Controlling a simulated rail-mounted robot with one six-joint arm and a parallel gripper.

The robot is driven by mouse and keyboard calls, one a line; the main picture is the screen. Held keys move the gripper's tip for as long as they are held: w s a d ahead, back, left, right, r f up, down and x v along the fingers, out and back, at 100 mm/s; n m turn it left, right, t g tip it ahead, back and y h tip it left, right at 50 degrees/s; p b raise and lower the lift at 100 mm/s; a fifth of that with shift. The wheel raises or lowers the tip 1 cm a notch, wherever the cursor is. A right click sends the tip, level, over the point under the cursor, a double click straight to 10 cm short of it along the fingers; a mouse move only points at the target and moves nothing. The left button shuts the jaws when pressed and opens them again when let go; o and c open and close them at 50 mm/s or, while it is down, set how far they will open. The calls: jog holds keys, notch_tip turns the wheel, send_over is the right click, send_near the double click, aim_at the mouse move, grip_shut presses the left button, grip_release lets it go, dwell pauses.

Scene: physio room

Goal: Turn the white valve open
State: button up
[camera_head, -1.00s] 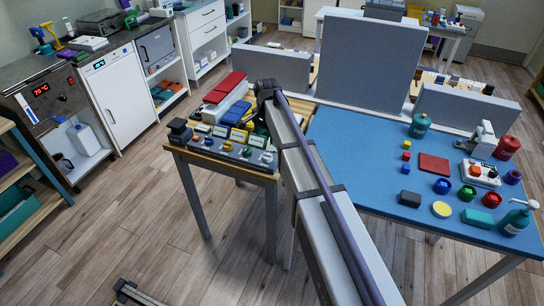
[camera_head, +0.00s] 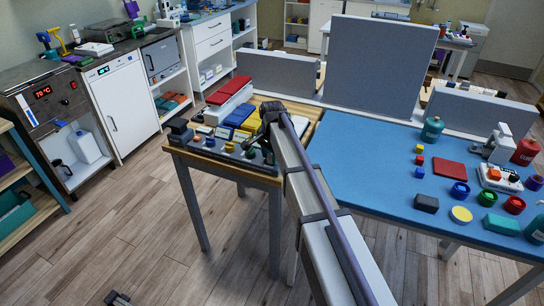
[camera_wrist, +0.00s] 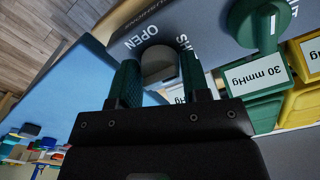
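In the wrist view, the white valve (camera_wrist: 158,66) is a pale rounded knob on a grey panel (camera_wrist: 208,22). The printed word OPEN lies to its upper left, and part of a second word to its upper right. The two green fingers of my gripper (camera_wrist: 158,78) stand on either side of the knob. I cannot tell whether they press on it. In the head view, my gripper (camera_head: 268,132) is low at the right end of the valve panel (camera_head: 215,146) on the small wooden table. My arm hides the white valve there.
A green knob (camera_wrist: 255,22) sits close on the right in the wrist view, with green and yellow boxes labelled in mmHg beside it. Red, white and blue items (camera_head: 232,97) stand behind the panel. The blue table (camera_head: 375,160) on the right carries bottles, pots and blocks.

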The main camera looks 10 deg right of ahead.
jog(key=c, duration=0.5)
jog(key=shift+n, duration=0.4)
jog(key=n, duration=0.3)
jog(key=shift+n, duration=0.3)
jog(key=n, duration=0.3)
jog(key=shift+n, duration=0.3)
jog(key=n, duration=0.5)
jog(key=shift+n, duration=2.5)
